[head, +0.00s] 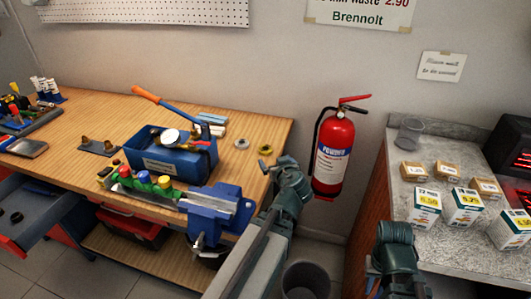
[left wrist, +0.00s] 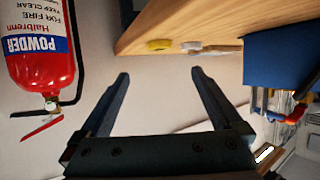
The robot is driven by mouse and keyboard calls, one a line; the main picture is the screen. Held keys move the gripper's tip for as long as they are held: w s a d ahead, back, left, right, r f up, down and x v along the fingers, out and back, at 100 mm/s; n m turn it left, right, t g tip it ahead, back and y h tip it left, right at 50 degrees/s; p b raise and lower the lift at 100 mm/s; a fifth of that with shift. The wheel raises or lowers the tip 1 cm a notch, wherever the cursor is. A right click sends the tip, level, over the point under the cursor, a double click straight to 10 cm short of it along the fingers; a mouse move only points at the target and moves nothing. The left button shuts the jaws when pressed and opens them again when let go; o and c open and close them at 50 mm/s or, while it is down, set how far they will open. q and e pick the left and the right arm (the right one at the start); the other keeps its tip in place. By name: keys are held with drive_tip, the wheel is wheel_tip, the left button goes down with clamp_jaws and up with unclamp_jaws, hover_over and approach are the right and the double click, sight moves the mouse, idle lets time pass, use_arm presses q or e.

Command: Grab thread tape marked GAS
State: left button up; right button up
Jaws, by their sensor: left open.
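A yellow ring-shaped roll (head: 265,149) lies near the right end of the wooden bench. A grey-white roll (head: 241,143) lies to its left. In the left wrist view the yellow roll (left wrist: 159,44) is at the bench edge, with the pale roll (left wrist: 192,46) beside it. No GAS marking is readable on either. My left gripper (head: 264,165) is just off the bench's right edge, close to the yellow roll. In the left wrist view its fingers (left wrist: 159,76) are apart with nothing between them. Part of my right arm shows at lower right; its jaws do not show.
A fire extinguisher (head: 332,150) hangs right of my left gripper. A grey counter (head: 430,185) with boxes is at right. A dark bin (head: 305,280) is below.

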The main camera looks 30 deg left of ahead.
use_arm(q)
drive_tip(key=b, duration=0.3)
approach(266, 149)
drive_tip(key=x, duration=0.2)
drive_tip(key=shift+w+a+f, duration=0.15)
drive_tip(key=shift+w+f, duration=0.05)
drive_tip(key=shift+b+x, duration=1.05)
drive_tip(key=shift+x, duration=2)
drive_tip(key=shift+r, duration=0.2)
drive_tip(key=c, duration=1.4)
